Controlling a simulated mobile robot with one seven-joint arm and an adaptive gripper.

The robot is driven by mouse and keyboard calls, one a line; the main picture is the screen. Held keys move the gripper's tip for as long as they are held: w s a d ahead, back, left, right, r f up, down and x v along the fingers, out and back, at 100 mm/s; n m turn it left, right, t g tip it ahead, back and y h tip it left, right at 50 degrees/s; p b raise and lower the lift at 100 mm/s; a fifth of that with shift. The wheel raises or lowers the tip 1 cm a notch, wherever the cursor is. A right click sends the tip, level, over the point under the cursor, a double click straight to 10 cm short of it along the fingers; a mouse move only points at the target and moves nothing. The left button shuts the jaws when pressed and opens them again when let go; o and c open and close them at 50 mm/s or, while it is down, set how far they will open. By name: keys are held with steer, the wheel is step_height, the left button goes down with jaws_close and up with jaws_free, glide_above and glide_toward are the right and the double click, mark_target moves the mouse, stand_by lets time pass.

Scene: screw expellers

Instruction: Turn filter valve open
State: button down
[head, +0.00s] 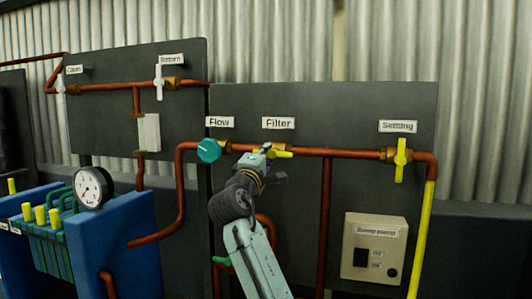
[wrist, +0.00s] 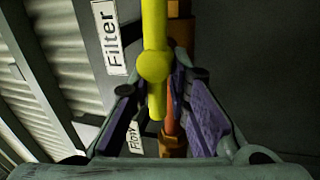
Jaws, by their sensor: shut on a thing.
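The yellow filter valve handle (head: 283,155) is on the copper pipe under the "Filter" label (head: 278,123) in the head view. It lies roughly in line with the pipe. In the wrist view the yellow handle (wrist: 153,65) runs down the middle, its lower end between my purple-padded fingers. My gripper (head: 266,152) is at the left part of the handle and is shut on it. It partly hides the valve body in the head view. In the wrist view, my gripper (wrist: 158,103) has one finger on each side of the handle.
The teal "Flow" knob (head: 208,150) is close to the left of my gripper. The yellow "Settling" handle (head: 401,160) stands upright at right. A pump box (head: 374,249) is below it. Copper pipes (head: 326,220) run down the dark panel. A gauge (head: 92,188) is at left.

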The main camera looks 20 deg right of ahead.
steer(key=shift+r+n, duration=0.15)
steer(key=shift+n, duration=0.45)
steer(key=c, duration=1.8)
jaws_free()
steer(key=shift+a, duration=0.1)
steer(key=v, duration=1.2)
steer(key=shift+s, duration=0.1)
